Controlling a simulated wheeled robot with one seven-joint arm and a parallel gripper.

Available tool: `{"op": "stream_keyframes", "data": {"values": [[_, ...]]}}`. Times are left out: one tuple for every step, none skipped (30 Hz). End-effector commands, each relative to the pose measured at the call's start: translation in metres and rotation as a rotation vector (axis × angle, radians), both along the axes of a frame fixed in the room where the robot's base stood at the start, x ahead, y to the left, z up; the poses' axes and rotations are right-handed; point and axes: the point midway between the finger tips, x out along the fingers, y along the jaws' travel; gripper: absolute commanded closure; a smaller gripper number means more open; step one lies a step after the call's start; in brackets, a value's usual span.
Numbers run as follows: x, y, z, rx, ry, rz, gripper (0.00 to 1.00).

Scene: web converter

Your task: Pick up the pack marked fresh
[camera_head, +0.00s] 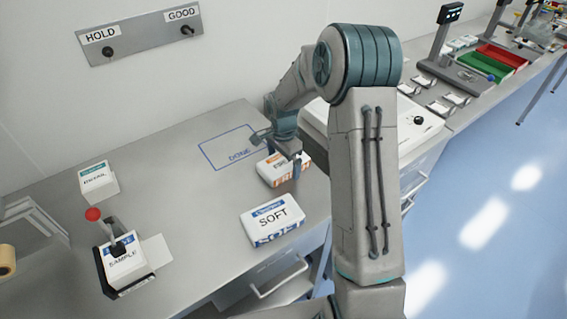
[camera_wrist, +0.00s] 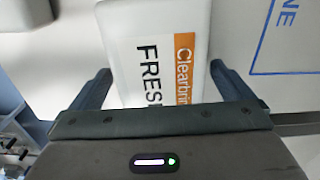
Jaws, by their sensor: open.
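The pack marked fresh (camera_wrist: 150,45) is white with an orange band and lies between my open fingers in the wrist view. Its label reads "Clearbr..." and "FRES...", the rest hidden behind my gripper. In the head view the same pack (camera_head: 270,170) lies on the grey counter, partly covered by my gripper. My gripper (camera_wrist: 165,90) is open, with one finger on each side of the pack. In the head view my gripper (camera_head: 288,160) is at the pack's right part. I cannot tell whether the fingers touch it.
A white pack marked SOFT (camera_head: 271,221) lies nearer on the counter (camera_head: 190,220). A blue outline marked DONE (camera_head: 228,147) is empty behind the fresh pack. At left are a small white box (camera_head: 98,184) and a SAMPLE pack (camera_head: 124,262) in a red-knobbed holder.

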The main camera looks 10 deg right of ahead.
Motion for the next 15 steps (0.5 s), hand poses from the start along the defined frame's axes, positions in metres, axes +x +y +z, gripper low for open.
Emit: {"op": "stream_keyframes", "data": {"values": [[0.0000, -0.0001, -0.0003, 0.000, 0.000, 0.000, 0.00], [0.0000, -0.0001, -0.0003, 0.000, 0.000, 0.000, 0.00], [0.0000, -0.0001, -0.0002, 0.000, 0.000, 0.000, 0.00], [0.0000, -0.0001, -0.0002, 0.000, 0.000, 0.000, 0.00], [0.0001, 0.0000, -0.0002, 0.000, 0.000, 0.000, 0.03], [0.0001, 0.0000, -0.0002, 0.000, 0.000, 0.000, 0.14], [0.0001, 0.0000, -0.0001, 0.000, 0.000, 0.000, 0.22], [0.0001, 0.0000, -0.0001, 0.000, 0.000, 0.000, 0.31], [0.0001, 0.0000, -0.0001, 0.000, 0.000, 0.000, 0.42], [0.0001, 0.0000, 0.0000, 0.000, 0.000, 0.000, 0.50], [0.0002, 0.0001, 0.0000, 0.000, 0.000, 0.000, 0.51], [0.0004, 0.0001, 0.0006, 0.000, -0.001, 0.000, 0.50], [0.0005, 0.0001, 0.0006, 0.000, -0.001, 0.000, 0.50], [0.0005, 0.0001, 0.0006, 0.000, -0.001, 0.000, 0.50], [0.0005, 0.0001, 0.0006, 0.000, -0.001, 0.000, 0.50]]}}
